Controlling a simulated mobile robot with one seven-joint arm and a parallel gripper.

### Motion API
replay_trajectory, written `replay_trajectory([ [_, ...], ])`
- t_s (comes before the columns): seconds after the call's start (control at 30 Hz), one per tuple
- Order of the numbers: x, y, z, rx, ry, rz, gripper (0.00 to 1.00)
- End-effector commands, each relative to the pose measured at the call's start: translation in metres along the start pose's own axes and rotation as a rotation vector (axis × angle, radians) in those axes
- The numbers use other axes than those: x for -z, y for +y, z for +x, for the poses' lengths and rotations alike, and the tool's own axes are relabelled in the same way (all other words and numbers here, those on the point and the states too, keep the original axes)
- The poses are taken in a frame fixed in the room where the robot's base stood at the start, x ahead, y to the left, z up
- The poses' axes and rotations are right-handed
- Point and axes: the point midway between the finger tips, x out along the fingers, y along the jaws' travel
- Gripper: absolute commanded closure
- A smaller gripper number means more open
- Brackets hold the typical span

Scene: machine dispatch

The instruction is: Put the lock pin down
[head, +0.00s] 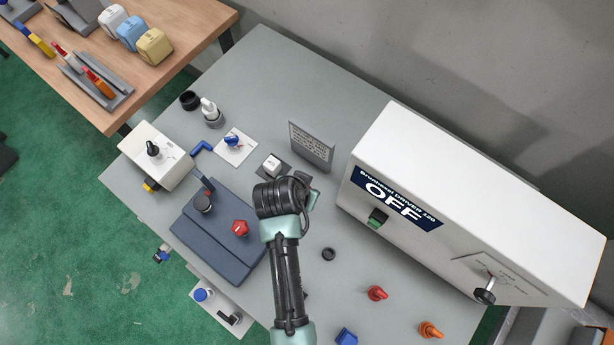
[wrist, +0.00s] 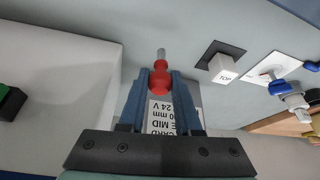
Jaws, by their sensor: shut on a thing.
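My gripper (wrist: 160,82) is shut on the lock pin (wrist: 160,77), which has a red body and a grey metal tip. The red body sits between the two blue fingers, with the tip pointing away from my wrist. In the head view my gripper (head: 308,182) is mostly hidden behind my own arm, over the grey table (head: 262,75); the pin cannot be made out there. How far the pin is above the table cannot be told.
A text sign (head: 311,146) stands behind my gripper. The large white machine (head: 480,200) marked OFF is to the right. A white TOP block (head: 272,165), a blue-grey fixture (head: 215,240) with a red knob, and several small parts are nearby. The table's far part is clear.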

Motion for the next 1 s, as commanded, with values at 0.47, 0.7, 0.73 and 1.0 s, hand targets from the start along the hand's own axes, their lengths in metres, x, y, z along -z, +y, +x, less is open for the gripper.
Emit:
replay_trajectory([
  [0.47, -0.017, 0.000, 0.039, 0.001, 0.001, -0.001, 1.00],
  [0.7, -0.018, 0.000, 0.040, 0.001, 0.001, 0.000, 1.00],
  [0.73, -0.018, 0.000, 0.041, 0.001, 0.001, 0.000, 1.00],
  [1.0, -0.018, 0.000, 0.041, 0.001, 0.001, 0.000, 0.38],
])
